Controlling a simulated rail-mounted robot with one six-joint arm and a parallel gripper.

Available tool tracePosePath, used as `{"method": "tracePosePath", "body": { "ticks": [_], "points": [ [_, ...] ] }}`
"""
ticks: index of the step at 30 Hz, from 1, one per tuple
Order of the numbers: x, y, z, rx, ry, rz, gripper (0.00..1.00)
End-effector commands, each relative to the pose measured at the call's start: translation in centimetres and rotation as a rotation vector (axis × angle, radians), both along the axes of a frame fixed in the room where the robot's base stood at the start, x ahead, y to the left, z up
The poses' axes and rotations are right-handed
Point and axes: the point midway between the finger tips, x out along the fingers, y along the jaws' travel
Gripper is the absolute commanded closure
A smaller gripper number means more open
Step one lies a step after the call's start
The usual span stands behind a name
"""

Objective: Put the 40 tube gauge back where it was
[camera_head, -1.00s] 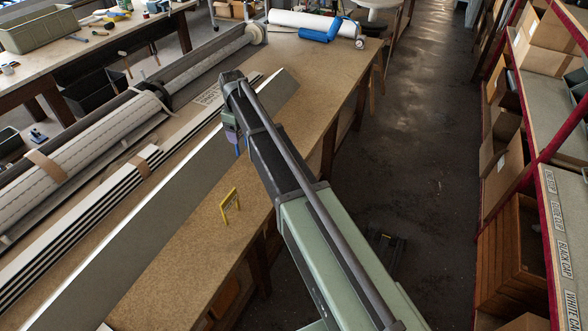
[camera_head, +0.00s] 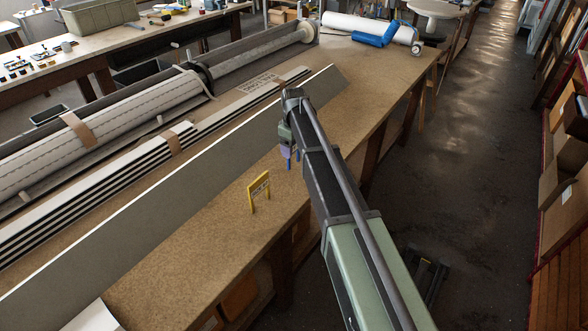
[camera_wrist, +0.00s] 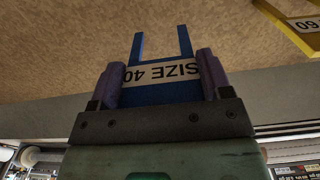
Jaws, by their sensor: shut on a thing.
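My gripper (camera_wrist: 158,76) is shut on the blue 40 tube gauge (camera_wrist: 160,92). The gauge is a fork shape with two prongs and a white label reading SIZE 40, upside down in the wrist view. Both purple jaws grip its sides. In the head view, my gripper (camera_head: 287,148) hangs by the bench near the grey panel, with the blue gauge (camera_head: 289,163) small beneath it. The gauge seems clear of the bench top. A yellow gauge (camera_head: 260,187) stands upright on the bench, nearer than my gripper. Its label reads 60 in the wrist view (camera_wrist: 305,24).
A long grey panel (camera_head: 190,190) runs along the bench (camera_head: 215,250), with striped profiles (camera_head: 95,195) and a slatted roll (camera_head: 110,118) behind it. A white roll and blue item (camera_head: 375,40) lie at the far end. Bare bench surrounds the yellow gauge.

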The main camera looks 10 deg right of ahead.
Motion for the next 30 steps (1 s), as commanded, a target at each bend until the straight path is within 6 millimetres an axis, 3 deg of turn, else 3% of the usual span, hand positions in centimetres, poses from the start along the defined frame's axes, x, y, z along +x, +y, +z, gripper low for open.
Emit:
{"method": "tracePosePath", "body": {
  "ticks": [2, 8, 20, 21, 24, 25, 30],
  "points": [
    [0.0, 0.0, -0.2, 0.0, 0.0, 0.0, 0.51],
    [0.0, 0.0, -4.3, 0.0, 0.0, 0.0, 0.51],
    [0.0, 0.0, -4.5, 0.0, 0.0, 0.0, 0.51],
    [0.0, 0.0, -4.3, 0.0, 0.0, 0.0, 0.23],
    [0.0, 0.0, -4.3, 0.0, 0.0, 0.0, 0.08],
    [0.0, 0.0, -4.3, 0.0, 0.0, 0.0, 0.04],
    [0.0, 0.0, -4.3, 0.0, 0.0, 0.0, 0.03]
  ]
}}
